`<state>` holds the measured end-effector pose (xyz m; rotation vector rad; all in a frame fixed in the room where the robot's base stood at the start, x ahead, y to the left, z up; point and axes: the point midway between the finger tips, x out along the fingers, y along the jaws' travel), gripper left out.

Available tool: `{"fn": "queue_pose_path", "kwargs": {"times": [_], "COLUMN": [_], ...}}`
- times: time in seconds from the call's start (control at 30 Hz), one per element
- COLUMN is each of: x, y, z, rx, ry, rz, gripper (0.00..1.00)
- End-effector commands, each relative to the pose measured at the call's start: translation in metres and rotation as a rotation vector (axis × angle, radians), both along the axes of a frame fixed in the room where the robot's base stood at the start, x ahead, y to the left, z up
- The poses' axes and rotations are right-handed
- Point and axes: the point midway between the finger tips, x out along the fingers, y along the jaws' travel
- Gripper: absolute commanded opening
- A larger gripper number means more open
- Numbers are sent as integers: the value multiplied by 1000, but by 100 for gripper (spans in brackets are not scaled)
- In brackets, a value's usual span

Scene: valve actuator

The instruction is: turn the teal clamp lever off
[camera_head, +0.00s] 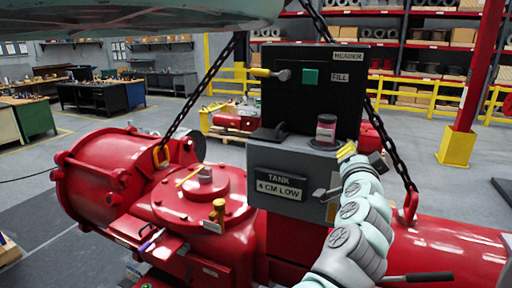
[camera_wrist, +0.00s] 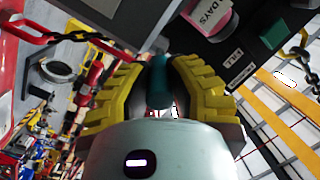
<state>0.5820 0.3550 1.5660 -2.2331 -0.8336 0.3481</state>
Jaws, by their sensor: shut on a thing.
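The teal clamp lever (camera_wrist: 158,82) shows in the wrist view as a short rounded handle between the yellow fingers of my gripper (camera_wrist: 159,66). My gripper is shut on it, and the fingers hide part of its sides. In the head view my gripper (camera_head: 347,151) is at the right side of the grey and black control box (camera_head: 284,167). The lever cannot be made out there, hidden by my gripper and the box. The lever's pivot is not clear in either view.
Chains (camera_head: 386,140) hang on both sides. Red actuator housing (camera_head: 215,215) lies below.

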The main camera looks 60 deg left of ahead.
Motion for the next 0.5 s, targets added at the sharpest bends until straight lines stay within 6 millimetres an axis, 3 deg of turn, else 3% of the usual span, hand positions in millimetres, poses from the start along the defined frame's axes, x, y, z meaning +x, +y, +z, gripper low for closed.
{"fn": "queue_pose_path", "kwargs": {"times": [0.5], "x": [2], "y": [-1], "z": [3], "rx": [0], "ry": [2], "rz": [-96], "gripper": [0]}}
